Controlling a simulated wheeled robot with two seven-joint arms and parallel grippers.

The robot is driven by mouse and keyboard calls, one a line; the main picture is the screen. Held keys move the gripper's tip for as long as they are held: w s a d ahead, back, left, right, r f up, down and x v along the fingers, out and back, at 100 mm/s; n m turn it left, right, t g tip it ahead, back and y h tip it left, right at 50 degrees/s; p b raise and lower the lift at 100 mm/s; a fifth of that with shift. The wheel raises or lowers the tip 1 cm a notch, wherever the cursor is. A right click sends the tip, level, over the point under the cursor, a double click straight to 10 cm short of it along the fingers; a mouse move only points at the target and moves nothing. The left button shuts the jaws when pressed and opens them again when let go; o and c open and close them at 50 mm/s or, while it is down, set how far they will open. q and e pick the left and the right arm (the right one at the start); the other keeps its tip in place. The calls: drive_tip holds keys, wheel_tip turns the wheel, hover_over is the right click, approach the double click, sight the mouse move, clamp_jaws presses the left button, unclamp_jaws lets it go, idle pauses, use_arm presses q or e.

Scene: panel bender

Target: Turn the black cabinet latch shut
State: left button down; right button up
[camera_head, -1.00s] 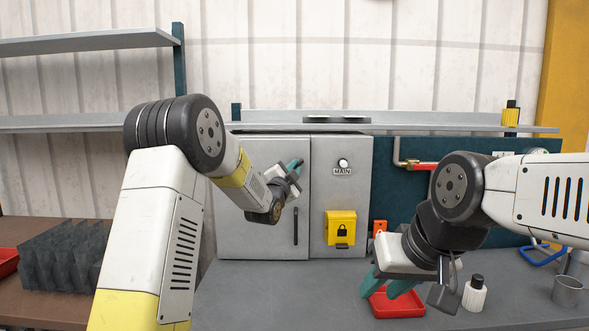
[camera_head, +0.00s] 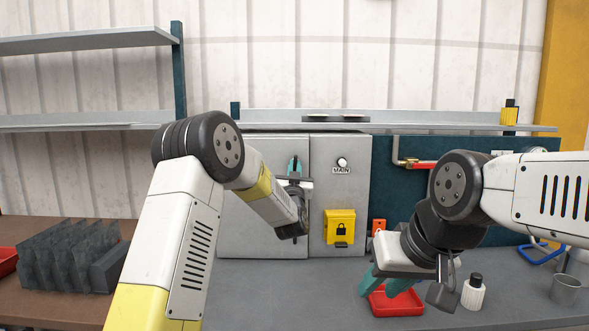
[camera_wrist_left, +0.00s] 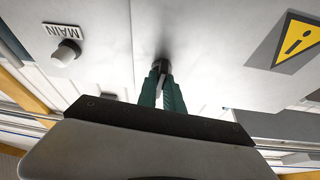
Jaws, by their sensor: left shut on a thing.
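The grey cabinet (camera_head: 262,230) stands at the back of the bench with its door closed. My left gripper (camera_head: 294,165) is at the upper right part of the door, beside the door's edge. In the left wrist view its teal fingers (camera_wrist_left: 161,92) are shut on the black latch (camera_wrist_left: 162,62), a small dark piece against the cabinet front. The latch is hidden behind the gripper in the head view, so its angle is hard to tell. My right gripper (camera_head: 384,286) is open and empty above a red tray (camera_head: 397,304).
A MAIN switch (camera_head: 342,162) and a yellow lock box (camera_head: 340,228) are on the cabinet's right part. A white bottle (camera_head: 475,294) and a metal cup (camera_head: 570,289) stand at right. The bench's middle is clear.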

use_arm(q)
drive_tip(key=shift+f+n+y, duration=0.1)
drive_tip(key=shift+n+y, duration=0.3)
drive_tip(key=shift+n, duration=0.6)
drive_tip(key=c, duration=1.5)
unclamp_jaws()
drive_tip(key=shift+s, duration=0.1)
drive_tip(key=v, duration=0.7)
drive_tip(key=shift+s+f, duration=0.15)
drive_tip(key=shift+s, duration=0.1)
